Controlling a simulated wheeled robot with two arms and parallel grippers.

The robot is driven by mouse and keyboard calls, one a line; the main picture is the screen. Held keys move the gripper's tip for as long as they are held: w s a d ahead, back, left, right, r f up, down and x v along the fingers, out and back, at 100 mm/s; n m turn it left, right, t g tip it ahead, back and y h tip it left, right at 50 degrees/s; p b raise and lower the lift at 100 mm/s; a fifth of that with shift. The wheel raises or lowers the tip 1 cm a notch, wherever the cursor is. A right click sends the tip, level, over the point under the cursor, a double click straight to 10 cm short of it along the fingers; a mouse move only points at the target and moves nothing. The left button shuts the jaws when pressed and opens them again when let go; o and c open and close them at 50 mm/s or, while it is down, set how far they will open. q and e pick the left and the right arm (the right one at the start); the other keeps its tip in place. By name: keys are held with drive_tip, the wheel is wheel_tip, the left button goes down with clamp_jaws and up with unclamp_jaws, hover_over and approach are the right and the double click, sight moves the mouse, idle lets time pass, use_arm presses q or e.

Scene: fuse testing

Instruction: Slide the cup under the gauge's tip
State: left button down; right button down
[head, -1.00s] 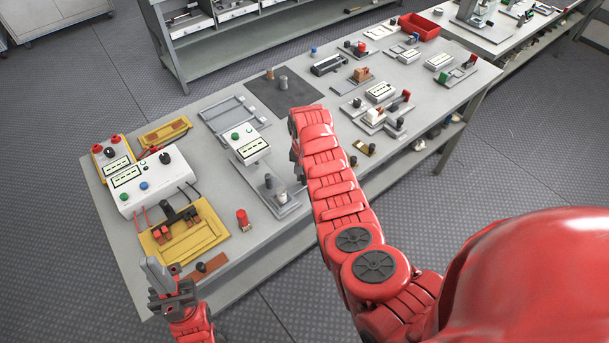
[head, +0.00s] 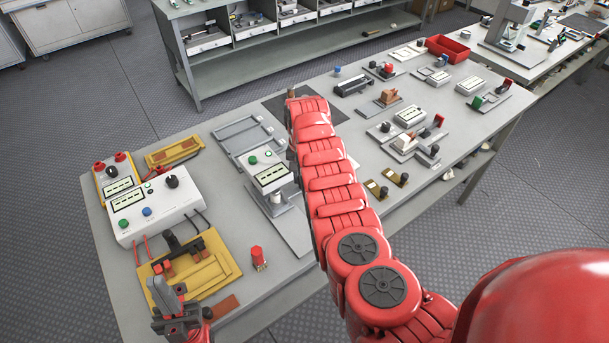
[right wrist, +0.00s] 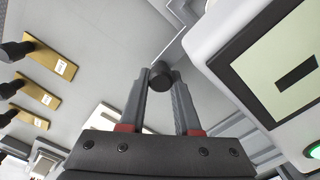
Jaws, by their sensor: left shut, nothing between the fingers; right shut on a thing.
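The gauge (head: 270,174), a white box with a lit display and green buttons, stands over a grey base plate on the bench. It also shows close at the right of the right wrist view (right wrist: 275,65). A light grey cylinder (head: 276,197) is below it, partly hidden. My right gripper (right wrist: 159,88) is shut on a dark round-ended cylinder (right wrist: 159,76), beside the gauge; I cannot tell whether this is part of the cup. My right arm hides this gripper in the head view. My left gripper (head: 160,287) is shut and empty at the bench's near left corner.
A white tester box (head: 156,205) and a yellow fixture (head: 212,272) stand left of the gauge. A red-topped piece (head: 258,257) stands between the fixture and the gauge. Brass-plated pieces (head: 376,190) lie right of my arm. A dark mat (head: 272,105) lies behind.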

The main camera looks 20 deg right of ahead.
drive_tip(key=shift+w+a+r, duration=0.1)
drive_tip(key=shift+w+r, duration=0.05)
drive_tip(key=shift+r, duration=0.05)
drive_tip(key=c, duration=0.8)
unclamp_jaws()
drive_tip(key=shift+a, duration=0.15)
drive_tip(key=shift+c, duration=0.2)
drive_tip(key=shift+o, duration=1.1)
drive_tip(key=shift+r, duration=0.15)
wheel_tip(320, 180, up, 7)
drive_tip(key=p, duration=0.3)
wheel_tip(320, 180, up, 10)
drive_tip(key=p, duration=0.2)
